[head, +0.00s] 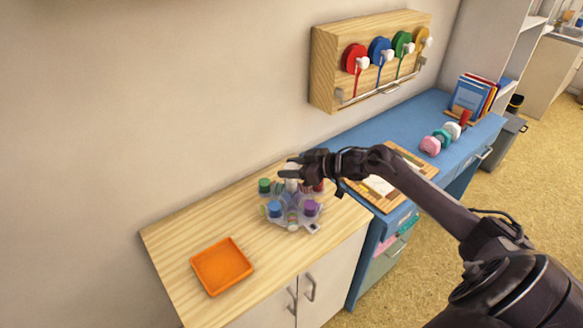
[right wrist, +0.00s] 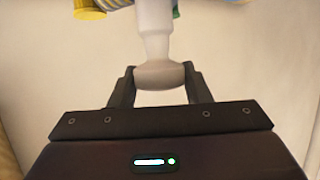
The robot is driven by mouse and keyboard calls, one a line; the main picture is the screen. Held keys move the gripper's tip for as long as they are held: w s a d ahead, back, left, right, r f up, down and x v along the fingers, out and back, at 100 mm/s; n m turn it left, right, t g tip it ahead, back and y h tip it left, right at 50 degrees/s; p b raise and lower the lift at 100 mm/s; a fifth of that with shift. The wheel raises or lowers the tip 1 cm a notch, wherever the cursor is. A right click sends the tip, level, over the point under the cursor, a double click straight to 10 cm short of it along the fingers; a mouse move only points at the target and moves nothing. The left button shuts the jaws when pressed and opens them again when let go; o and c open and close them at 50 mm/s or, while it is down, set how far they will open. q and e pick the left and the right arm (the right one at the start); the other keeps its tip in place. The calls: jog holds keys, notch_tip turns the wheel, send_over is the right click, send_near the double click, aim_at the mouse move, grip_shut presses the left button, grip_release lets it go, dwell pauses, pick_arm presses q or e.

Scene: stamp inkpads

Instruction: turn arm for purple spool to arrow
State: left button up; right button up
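A small turntable of coloured spools stands on the wooden counter in the head view, with a pale grey base (head: 296,226). The purple spool (head: 311,209) is at its front right. The blue spool (head: 274,209) is at the front left, the green spool (head: 264,186) at the back left. A small dark mark on the base's front right edge is too small to read as an arrow. My right gripper (head: 290,171) is over the turntable's middle. In the right wrist view its fingers (right wrist: 160,84) close on both sides of a pale handle (right wrist: 157,40). My left gripper is out of view.
An orange tray (head: 222,267) sits on the counter at front left. A wooden wall rack (head: 330,65) with several coloured reels hangs above. The blue desk (head: 405,124) to the right holds books and a row of coloured items. Bare counter lies left of the turntable.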

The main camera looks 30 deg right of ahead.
jog(key=o, duration=0.4)
jog(key=shift+s+d+r, duration=0.1)
jog(key=shift+s+d, duration=0.2)
jog(key=shift+s, duration=0.1)
jog(key=shift+b+v, duration=0.45)
jog(key=shift+v, duration=3)
